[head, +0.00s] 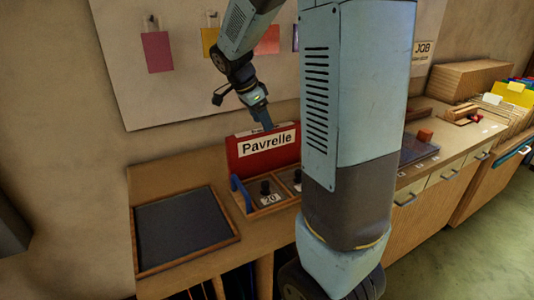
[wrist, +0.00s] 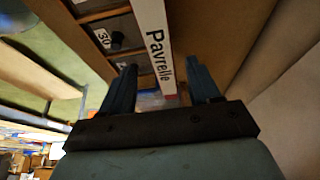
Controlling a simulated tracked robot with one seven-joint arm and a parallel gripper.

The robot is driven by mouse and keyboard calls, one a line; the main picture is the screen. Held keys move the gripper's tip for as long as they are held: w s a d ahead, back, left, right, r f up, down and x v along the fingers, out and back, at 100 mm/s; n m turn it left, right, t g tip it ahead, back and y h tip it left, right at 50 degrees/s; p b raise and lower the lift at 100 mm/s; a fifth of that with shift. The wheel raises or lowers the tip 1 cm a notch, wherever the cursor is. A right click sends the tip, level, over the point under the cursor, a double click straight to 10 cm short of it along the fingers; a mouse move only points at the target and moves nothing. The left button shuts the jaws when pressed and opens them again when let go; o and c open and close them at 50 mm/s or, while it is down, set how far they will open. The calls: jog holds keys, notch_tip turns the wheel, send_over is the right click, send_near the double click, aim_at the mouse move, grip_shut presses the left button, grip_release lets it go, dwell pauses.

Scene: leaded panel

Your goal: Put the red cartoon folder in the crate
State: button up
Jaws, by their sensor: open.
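A red folder (head: 240,150) with a white label reading "Pavrelle" stands upright at the back of the bench, behind a wooden tray. In the wrist view its label edge (wrist: 157,40) runs down between my fingers. My gripper (head: 264,122) points down at the folder's top edge. In the wrist view my gripper (wrist: 162,82) is open, one finger on either side of the label; I cannot tell whether they touch it. A wooden crate-like bin (head: 512,126) holding several coloured folders stands at the far right. My arm hides part of the bench.
A wooden tray (head: 270,209) with dark knobs and number cards, and a blue handle at its left, sits before the folder. A dark framed panel (head: 180,231) lies left. Coloured sheets hang on the wall board (head: 125,75). A wooden box (head: 470,78) stands right.

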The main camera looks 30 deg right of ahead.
aim_at(268, 137)
jog(key=shift+x, duration=3.8)
jog(key=shift+w+a+f, duration=0.1)
jog(key=shift+w+a, duration=0.05)
grip_shut()
